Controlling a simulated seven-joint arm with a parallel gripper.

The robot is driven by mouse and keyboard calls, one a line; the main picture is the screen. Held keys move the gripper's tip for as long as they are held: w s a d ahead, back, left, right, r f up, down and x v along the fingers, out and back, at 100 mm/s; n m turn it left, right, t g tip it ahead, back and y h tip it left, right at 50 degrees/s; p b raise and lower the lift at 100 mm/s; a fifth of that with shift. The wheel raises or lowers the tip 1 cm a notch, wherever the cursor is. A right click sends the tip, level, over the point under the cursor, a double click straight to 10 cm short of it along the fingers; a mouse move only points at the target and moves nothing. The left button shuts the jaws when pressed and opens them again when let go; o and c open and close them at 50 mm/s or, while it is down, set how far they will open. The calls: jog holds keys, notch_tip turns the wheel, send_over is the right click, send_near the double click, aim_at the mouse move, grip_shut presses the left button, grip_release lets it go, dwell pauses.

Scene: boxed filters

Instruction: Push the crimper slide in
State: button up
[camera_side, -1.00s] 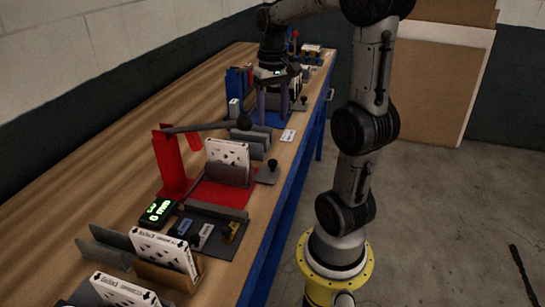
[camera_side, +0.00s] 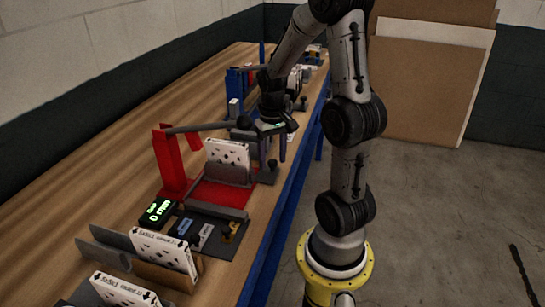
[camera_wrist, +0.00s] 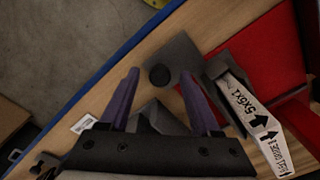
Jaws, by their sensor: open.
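The crimper has a red post (camera_side: 168,160), a red base (camera_side: 207,194) and a dark lever with a black knob reaching over it. A white boxed filter (camera_side: 228,153) stands upright in a grey holder on it. The grey slide plate (camera_wrist: 178,54) with a dark round knob (camera_wrist: 159,75) sticks out on the aisle side, near the bench edge. My gripper (camera_side: 272,159) is open and points down at this knob. In the wrist view the knob appears between the purple fingertips. I cannot tell whether the fingers touch it or how far above they are.
A display (camera_side: 158,213) with green text and a dark tray (camera_side: 222,238) with small blocks lie in front of the crimper. More boxed filters (camera_side: 163,250) stand nearer. A blue station (camera_side: 236,82) is behind. The blue bench edge (camera_side: 262,255) runs along the right.

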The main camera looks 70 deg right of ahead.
grip_shut()
dwell(0.3)
dwell(1.1)
